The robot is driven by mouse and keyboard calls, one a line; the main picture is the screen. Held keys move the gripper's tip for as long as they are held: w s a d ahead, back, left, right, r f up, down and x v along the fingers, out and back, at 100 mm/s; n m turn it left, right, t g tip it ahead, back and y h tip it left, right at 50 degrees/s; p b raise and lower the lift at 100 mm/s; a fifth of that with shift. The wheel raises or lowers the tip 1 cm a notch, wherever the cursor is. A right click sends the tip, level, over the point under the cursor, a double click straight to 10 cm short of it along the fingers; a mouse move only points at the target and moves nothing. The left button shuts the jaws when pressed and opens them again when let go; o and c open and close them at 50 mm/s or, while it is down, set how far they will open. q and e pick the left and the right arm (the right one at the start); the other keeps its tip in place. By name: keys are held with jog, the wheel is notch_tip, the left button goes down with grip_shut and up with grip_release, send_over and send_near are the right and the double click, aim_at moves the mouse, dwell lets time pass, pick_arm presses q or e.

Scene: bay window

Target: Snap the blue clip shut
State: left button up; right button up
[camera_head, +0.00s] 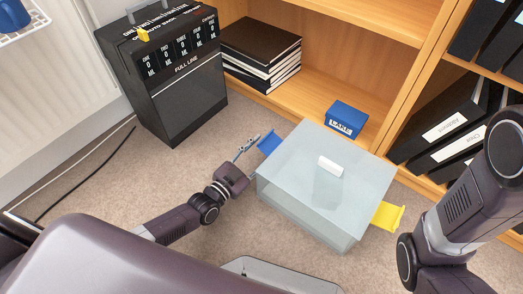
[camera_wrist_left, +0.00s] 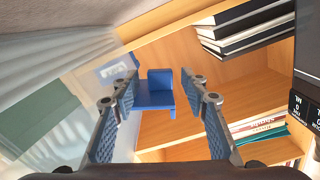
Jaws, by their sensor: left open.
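A clear, pale storage box (camera_head: 318,195) with a lid stands on the carpet. Its blue clip (camera_head: 269,142) sticks outward from the left side, and the yellow clip (camera_head: 387,215) sticks outward on the right. My left gripper (camera_head: 246,147) is open and empty, just left of the blue clip and apart from it in the head view. In the left wrist view the blue clip (camera_wrist_left: 153,90) shows between the two spread fingers, beyond their tips; contact cannot be told. My right arm shows at the right edge, but its gripper is out of view.
A white cylindrical piece (camera_head: 330,167) is on the lid. A wooden shelf (camera_head: 318,80) behind holds dark books (camera_head: 260,50) and a small blue box (camera_head: 346,118). A black case (camera_head: 170,75) stands at back left.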

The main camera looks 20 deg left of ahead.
pick_arm(q)
jog(key=shift+c, duration=0.2)
grip_shut()
